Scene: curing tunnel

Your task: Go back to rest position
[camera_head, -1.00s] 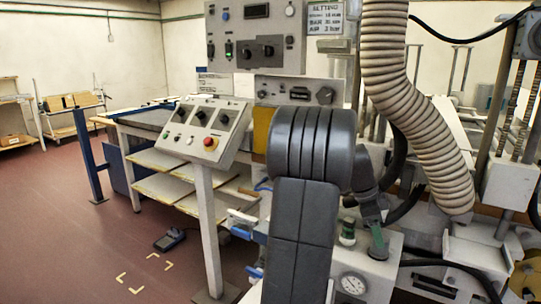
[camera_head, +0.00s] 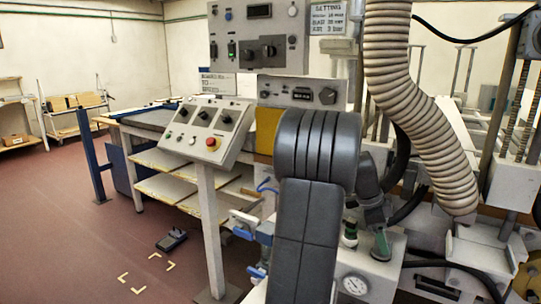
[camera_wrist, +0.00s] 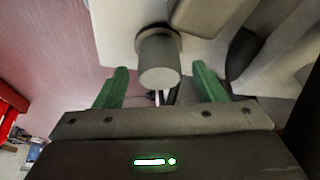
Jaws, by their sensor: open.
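My gripper shows in the wrist view (camera_wrist: 160,88) with its two green fingers spread wide apart. A grey round knob (camera_wrist: 159,62) on a pale panel shows between and beyond the fingers. I cannot tell whether the fingers touch anything, but nothing is clamped between them.
A sloped control box (camera_head: 207,128) with a red button stands on a post left of my arm. A ribbed hose (camera_head: 410,100) hangs to the right. A pressure gauge (camera_head: 354,285) sits low by my arm. A foot pedal (camera_head: 171,240) lies on the open floor at left.

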